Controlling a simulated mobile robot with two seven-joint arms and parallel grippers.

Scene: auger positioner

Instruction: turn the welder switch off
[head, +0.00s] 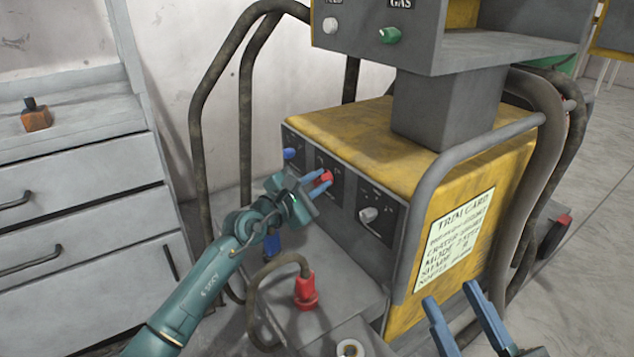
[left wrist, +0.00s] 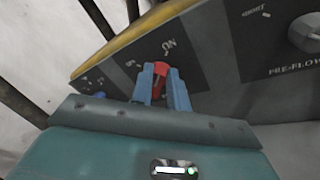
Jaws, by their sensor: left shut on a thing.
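The yellow welder (head: 365,135) stands in the middle of the head view, with dark control panels on its front. A red switch knob (head: 327,177) sits on the middle panel; it also shows in the left wrist view (left wrist: 161,70), tilted a little, with its upper end near the "ON" marking (left wrist: 169,47). My left gripper (head: 321,180) is shut on the red knob, with a blue finger on each side of it.
A blue knob (head: 290,153) and a grey knob (head: 368,215) flank the switch. A red plug (head: 306,290) with a cable is below. A grey drawer cabinet (head: 75,190) stands left, and a grey tube rail (head: 440,190) bends around the welder's right corner.

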